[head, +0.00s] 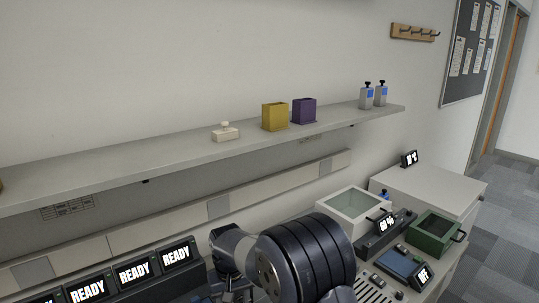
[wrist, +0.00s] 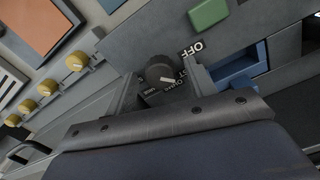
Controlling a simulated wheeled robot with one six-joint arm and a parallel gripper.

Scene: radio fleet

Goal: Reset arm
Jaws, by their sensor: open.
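My gripper (wrist: 164,84) is open in the wrist view, its two grey fingers apart. A dark round knob (wrist: 160,70) with a white pointer line shows between the fingertips. Whether the fingers touch it or stand around it I cannot tell. Printed labels, one reading OFF, surround the knob on a grey panel. In the head view my thick dark arm (head: 305,258) is in the bottom middle, reaching left and down over the bench. The fingertips are not clear there.
A green button (wrist: 208,13) and several yellow knobs (wrist: 76,62) lie near my gripper. Ready screens (head: 137,270) line the bench at left. A white glass-topped box (head: 352,212) and green tray (head: 436,233) stand at right. A long shelf (head: 90,178) crosses above.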

